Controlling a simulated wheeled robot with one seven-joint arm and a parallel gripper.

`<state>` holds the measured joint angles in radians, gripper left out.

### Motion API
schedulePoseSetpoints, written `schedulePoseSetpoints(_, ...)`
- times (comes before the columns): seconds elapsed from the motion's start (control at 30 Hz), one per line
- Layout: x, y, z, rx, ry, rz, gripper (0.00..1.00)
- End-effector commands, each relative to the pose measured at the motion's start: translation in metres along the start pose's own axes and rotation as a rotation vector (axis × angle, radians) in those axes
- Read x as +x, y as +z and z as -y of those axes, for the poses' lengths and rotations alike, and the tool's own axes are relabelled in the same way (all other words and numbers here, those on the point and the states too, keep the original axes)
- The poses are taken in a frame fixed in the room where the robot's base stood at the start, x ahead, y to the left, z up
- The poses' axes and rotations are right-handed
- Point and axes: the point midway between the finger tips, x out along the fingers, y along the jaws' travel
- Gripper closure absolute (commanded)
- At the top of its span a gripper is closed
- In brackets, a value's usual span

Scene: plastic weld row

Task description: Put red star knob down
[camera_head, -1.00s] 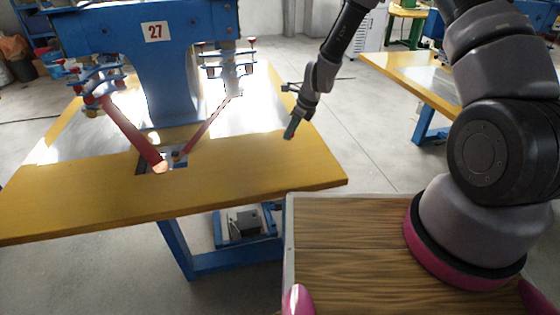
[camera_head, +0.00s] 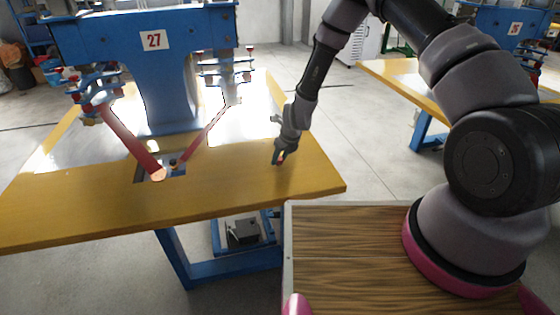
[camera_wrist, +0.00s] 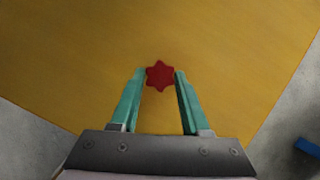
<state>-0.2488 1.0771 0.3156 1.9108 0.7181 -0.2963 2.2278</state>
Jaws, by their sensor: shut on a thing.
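The red star knob (camera_wrist: 160,75) shows in the wrist view between the tips of my gripper's green fingers. My gripper (camera_wrist: 159,84) is shut on it. Beneath it is the yellow table top (camera_wrist: 70,60). In the head view my gripper (camera_head: 279,160) points down, low over the right part of the table (camera_head: 230,187), near its right edge. The knob is too small to make out clearly there. I cannot tell whether the knob touches the table.
A blue machine marked 27 (camera_head: 165,75) stands on the table to the left, with red slanted bars (camera_head: 128,138) reaching down to the table top. The yellow surface around my gripper is clear. A second yellow table (camera_head: 405,78) stands at the back right.

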Motion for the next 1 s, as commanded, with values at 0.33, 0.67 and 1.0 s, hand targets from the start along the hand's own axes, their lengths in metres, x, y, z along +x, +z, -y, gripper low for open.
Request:
schedulePoseSetpoints(0.33, 0.012, -0.005, 0.000, 0.000, 0.000, 0.000, 1.00)
schedulePoseSetpoints(0.67, 0.013, -0.005, 0.000, 0.000, 0.001, 0.000, 0.24)
schedulePoseSetpoints(1.0, -0.013, -0.004, 0.000, 0.000, 0.000, 0.001, 0.24)
